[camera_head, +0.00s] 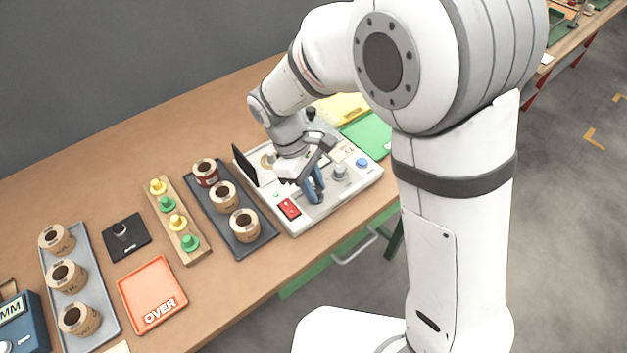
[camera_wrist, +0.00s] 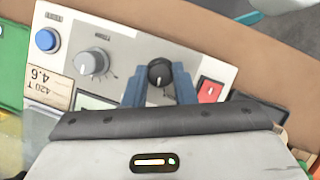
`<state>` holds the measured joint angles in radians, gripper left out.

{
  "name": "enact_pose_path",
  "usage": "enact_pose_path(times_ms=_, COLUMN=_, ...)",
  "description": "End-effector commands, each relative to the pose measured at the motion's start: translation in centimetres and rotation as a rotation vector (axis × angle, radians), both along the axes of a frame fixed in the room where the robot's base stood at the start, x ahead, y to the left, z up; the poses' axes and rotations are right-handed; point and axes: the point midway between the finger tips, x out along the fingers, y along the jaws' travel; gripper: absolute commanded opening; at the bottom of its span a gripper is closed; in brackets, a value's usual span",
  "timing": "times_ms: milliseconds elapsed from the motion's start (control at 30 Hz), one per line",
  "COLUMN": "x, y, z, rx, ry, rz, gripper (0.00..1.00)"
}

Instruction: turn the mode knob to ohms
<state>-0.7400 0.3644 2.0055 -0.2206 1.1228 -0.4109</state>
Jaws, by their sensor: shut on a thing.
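The light grey tester panel (camera_head: 345,195) sits near the table's front edge. In the wrist view, a black round knob (camera_wrist: 159,72) with a white pointer line stands on this panel (camera_wrist: 135,55). My gripper (camera_wrist: 159,85) has its blue fingers on either side of the knob and is shut on it. The pointer line points toward the wrist, slightly left. No mode marks around the knob are readable. In the head view, my gripper (camera_head: 314,188) reaches down to the panel and hides the black knob.
Beside the knob are a red switch (camera_wrist: 210,92), a grey knob (camera_wrist: 92,63) and a blue button (camera_wrist: 47,40). Trays of coils (camera_head: 245,225), a peg board (camera_head: 177,222), an orange OVER tray (camera_head: 152,293) and a blue box (camera_head: 22,325) lie to the left.

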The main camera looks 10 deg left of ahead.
Motion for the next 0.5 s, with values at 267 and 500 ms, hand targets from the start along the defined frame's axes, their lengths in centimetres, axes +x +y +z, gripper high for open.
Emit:
enact_pose_path(times_ms=267, x=0.24, y=-0.09, z=0.22, rx=0.0, ry=-0.001, rz=-0.265, gripper=0.01)
enact_pose_path(times_ms=500, x=0.34, y=-0.18, z=0.17, rx=0.0, ry=-0.001, rz=-0.465, gripper=0.01)
